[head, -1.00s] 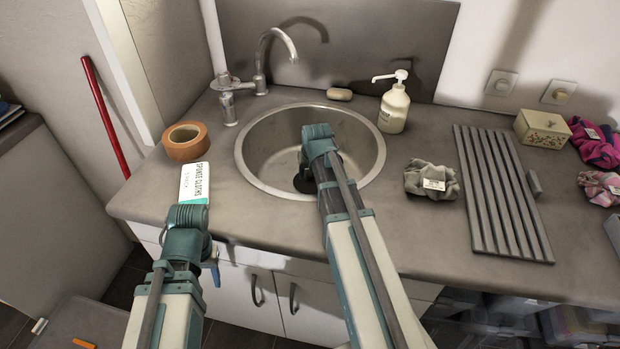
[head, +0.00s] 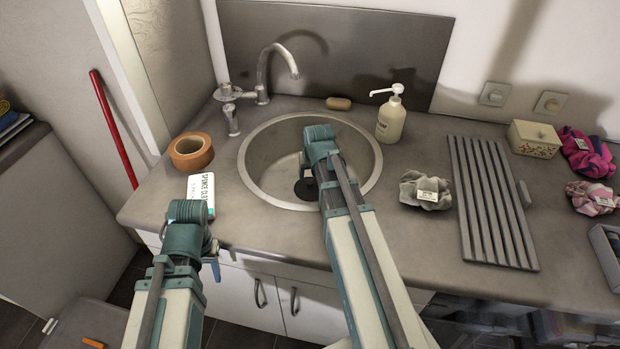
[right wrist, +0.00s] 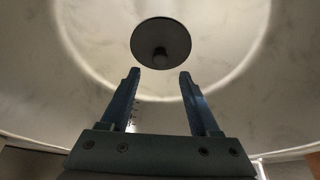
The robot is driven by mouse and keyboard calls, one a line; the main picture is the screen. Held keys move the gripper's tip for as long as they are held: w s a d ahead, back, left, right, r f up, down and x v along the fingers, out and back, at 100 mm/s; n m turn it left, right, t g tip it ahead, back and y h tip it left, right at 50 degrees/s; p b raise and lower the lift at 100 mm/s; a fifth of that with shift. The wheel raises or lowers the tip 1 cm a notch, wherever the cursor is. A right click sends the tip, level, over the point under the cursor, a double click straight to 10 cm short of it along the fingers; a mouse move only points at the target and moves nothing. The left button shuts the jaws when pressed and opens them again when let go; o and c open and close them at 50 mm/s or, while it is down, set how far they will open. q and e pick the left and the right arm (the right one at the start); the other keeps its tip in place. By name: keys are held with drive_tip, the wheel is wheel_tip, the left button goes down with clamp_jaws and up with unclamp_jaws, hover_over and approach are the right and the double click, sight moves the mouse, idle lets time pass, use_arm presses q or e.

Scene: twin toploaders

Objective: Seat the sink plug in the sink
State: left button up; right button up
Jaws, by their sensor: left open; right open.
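The sink plug (right wrist: 161,38) is a dark round disc with a small knob facing the camera. In the right wrist view it lies in the sink, just beyond my right gripper (right wrist: 159,73), whose fingers are apart with nothing between them. In the head view the plug (head: 304,190) shows as a dark disc in the steel sink (head: 262,162), partly covered by my right arm. The drain is not visible, so I cannot tell whether the plug sits in it. My left gripper (head: 213,266) hangs in front of the counter's front edge, open and holding nothing visible.
The tap (head: 262,75) stands behind the sink. A soap bar (head: 339,103), soap dispenser (head: 391,118), grey cloth (head: 424,190) and ridged drainer (head: 490,210) lie behind and to the right.

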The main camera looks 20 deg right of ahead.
drive_tip(key=p+v, duration=0.5)
drive_tip(key=v, duration=0.2)
drive_tip(key=shift+r+p, duration=0.3)
drive_tip(key=shift+p, duration=0.1)
drive_tip(key=shift+s, duration=0.1)
idle(0.5)
